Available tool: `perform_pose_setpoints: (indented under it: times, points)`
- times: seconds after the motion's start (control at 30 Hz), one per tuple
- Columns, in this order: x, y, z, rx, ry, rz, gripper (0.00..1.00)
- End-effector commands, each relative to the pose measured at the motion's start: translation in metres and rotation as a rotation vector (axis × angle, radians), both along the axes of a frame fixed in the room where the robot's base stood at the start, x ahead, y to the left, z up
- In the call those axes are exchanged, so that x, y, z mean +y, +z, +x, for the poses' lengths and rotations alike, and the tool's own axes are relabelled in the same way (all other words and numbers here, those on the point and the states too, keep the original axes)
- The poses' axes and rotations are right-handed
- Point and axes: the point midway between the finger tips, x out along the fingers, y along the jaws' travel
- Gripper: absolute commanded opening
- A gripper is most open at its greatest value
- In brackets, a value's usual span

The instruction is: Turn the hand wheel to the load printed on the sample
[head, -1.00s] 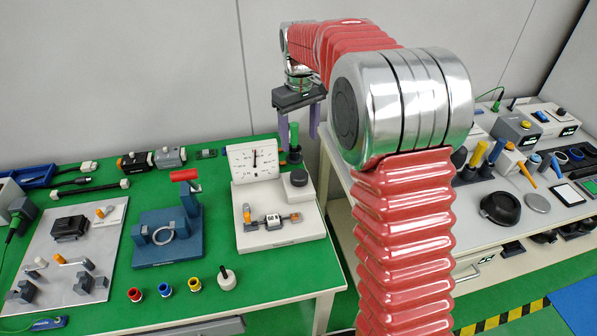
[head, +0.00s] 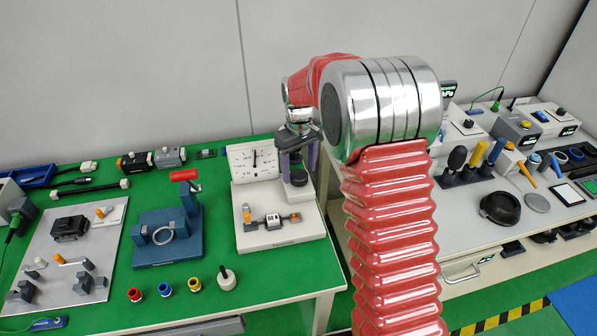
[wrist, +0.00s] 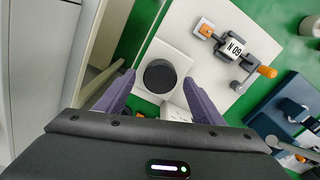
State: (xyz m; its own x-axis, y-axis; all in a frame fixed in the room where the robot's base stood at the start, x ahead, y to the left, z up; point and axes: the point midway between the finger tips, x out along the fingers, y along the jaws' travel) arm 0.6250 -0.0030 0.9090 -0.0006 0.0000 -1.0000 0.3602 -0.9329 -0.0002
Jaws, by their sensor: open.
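A white test stand (head: 280,234) stands at the right end of the green bench, with an upright scale plate (head: 241,163) whose dark pointer is near vertical. The hand wheel, a round black knob (head: 298,179), sits on a white block; it also shows in the wrist view (wrist: 160,76). The sample (head: 272,220) is held across the stand; in the wrist view its label (wrist: 234,47) appears upside down and seems to read 60 N. My gripper (head: 299,168) is open above the knob, its purple fingers on either side, apparently not touching. In the wrist view the fingertips (wrist: 159,80) flank the knob.
A blue fixture (head: 168,240) with a red handle stands left of the test stand. A gap separates the bench from the grey table (head: 470,225) on the right.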

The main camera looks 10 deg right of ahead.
Motion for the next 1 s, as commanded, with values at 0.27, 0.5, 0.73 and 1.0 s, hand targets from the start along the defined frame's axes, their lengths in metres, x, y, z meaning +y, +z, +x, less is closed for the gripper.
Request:
perform_pose_setpoints:
  times: [0.27, 0.5, 0.73, 1.0]
  points:
    - [-0.0001, -0.0148, -0.0004, 0.001, 0.0, 0.0, 0.62]
    - [0.0, -0.0144, -0.0002, 0.0, 0.0, 0.0, 0.59]
    - [0.0001, -0.0142, -0.0001, 0.0, 0.0, 0.0, 0.43]
    - [0.0, -0.0141, -0.0001, 0.0, 0.0, 0.0, 0.24]
